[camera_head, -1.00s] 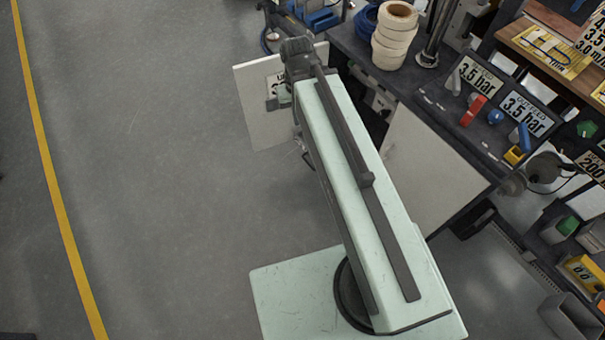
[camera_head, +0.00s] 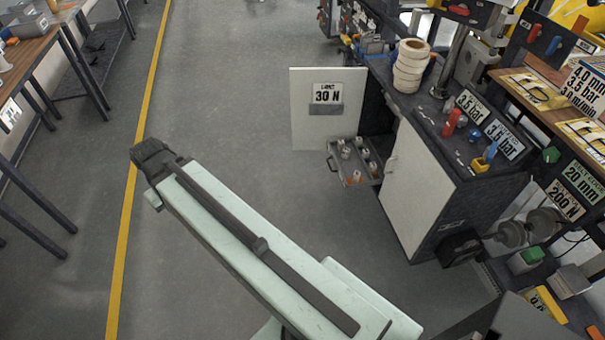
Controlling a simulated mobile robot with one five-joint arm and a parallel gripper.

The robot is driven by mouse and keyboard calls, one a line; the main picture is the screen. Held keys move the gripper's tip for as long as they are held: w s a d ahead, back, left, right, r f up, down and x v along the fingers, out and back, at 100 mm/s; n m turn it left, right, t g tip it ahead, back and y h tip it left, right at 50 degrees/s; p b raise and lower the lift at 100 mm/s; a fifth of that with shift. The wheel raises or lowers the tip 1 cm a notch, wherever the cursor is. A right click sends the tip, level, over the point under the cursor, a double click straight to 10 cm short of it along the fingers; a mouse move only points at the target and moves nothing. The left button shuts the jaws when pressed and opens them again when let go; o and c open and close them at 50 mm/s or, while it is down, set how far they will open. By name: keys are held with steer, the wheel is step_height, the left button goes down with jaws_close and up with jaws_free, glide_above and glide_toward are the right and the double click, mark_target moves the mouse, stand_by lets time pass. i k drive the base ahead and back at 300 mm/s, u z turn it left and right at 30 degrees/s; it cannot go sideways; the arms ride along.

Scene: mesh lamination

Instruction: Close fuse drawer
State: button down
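The fuse drawer (camera_head: 333,171) is pulled out of the open lower compartment of the dark cabinet. It is a shallow grey tray with several small white and orange cylindrical pieces in it. A white cabinet door (camera_head: 300,125) with a "30 N" label stands swung open at the left of the compartment. My gripper (camera_head: 141,168) is at the far end of my pale green arm, well left of the drawer and apart from it, over the floor near the yellow line. Its fingers are not clear enough to tell open from shut.
A closed white panel (camera_head: 412,190) covers the cabinet front right of the drawer. Tape rolls (camera_head: 408,68) stand on the bench top. A wooden table (camera_head: 27,52) stands at the far left. Grey floor (camera_head: 235,90) is clear between my arm and the open door.

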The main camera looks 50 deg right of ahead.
mark_target(345, 169)
steer(key=z, duration=0.55)
steer(key=i, duration=1.25)
steer(key=u, duration=0.65)
steer(key=k, duration=0.8)
steer(key=z, duration=0.25)
steer(key=i, duration=0.9)
steer(key=u, duration=0.05)
